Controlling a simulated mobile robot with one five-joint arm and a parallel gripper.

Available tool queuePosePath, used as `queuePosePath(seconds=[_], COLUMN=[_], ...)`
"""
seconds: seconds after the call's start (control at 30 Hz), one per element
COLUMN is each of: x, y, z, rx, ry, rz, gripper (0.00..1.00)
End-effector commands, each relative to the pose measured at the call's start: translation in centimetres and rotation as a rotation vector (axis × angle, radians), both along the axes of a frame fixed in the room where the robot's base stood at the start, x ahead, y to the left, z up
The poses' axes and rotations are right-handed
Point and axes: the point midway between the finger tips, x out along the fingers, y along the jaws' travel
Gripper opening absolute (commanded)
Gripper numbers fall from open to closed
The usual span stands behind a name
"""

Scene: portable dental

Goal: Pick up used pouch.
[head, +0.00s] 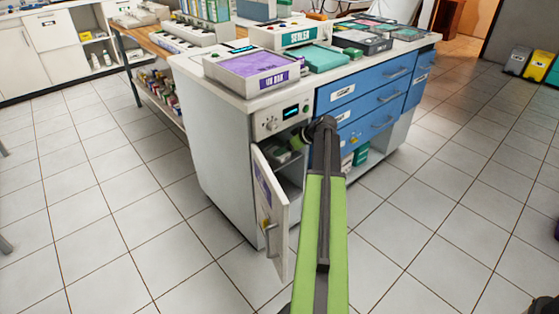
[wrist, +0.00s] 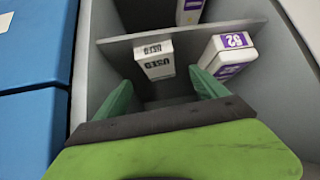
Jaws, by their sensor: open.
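The used pouch (wrist: 155,58) is a small white block with dark lettering that reads "USED" upside down in the wrist view. It stands inside the grey cabinet compartment, against or close to a grey divider (wrist: 125,40). My gripper (wrist: 162,92) is open, its two green fingers apart and empty. The pouch lies ahead of the gap between the fingers, and I see no contact. In the head view my gripper (head: 291,147) reaches into the open cabinet (head: 222,150), and the pouch cannot be made out there.
A white block with a purple label (wrist: 228,55) stands just right of the pouch, near the right finger. Another purple-labelled block (wrist: 190,10) is beyond the divider. The cabinet door (head: 272,215) hangs open on the left. Blue drawers (head: 362,105) adjoin on the right.

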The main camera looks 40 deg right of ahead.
Motion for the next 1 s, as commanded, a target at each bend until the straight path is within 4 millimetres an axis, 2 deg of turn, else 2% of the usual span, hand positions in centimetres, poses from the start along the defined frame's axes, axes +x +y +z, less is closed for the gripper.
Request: queuePosePath(seconds=[0.23,0.5,0.73,1.0], x=[0.7,3.6,3.8,3.8], y=[0.2,0.0,0.1,0.2], z=[-0.7,-4.3,-4.1,-4.0], rx=[0.0,0.0,0.0,0.0], ry=[0.0,0.0,0.0,0.0], rz=[0.003,0.004,0.003,0.004], gripper=[0.82,0.82,0.82,0.48])
